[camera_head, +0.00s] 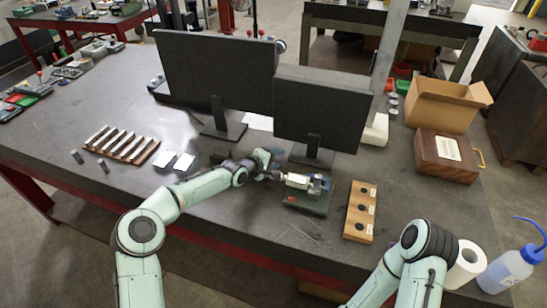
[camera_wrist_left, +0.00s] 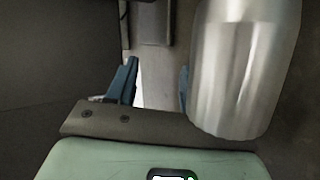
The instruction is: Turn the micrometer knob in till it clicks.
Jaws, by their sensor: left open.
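The micrometer (camera_head: 298,181) is held in a stand with a dark green base (camera_head: 304,201), near the middle of the table. Its knob end faces left, towards my left gripper (camera_head: 271,172), and is too small to make out in the head view. My left gripper is open close beside that end. In the left wrist view the blue fingers (camera_wrist_left: 157,85) stand apart, and a large silver cylinder (camera_wrist_left: 245,60) partly covers the right finger. I cannot tell whether the fingers touch anything. My right gripper is out of view.
Two black monitors (camera_head: 216,70) (camera_head: 322,108) stand just behind. A wooden block with dark round inserts (camera_head: 361,198) lies right of the stand. A wooden rack (camera_head: 122,144) and white cards (camera_head: 184,161) lie left. A wooden case (camera_head: 444,160) and cardboard box (camera_head: 435,105) stand at the right.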

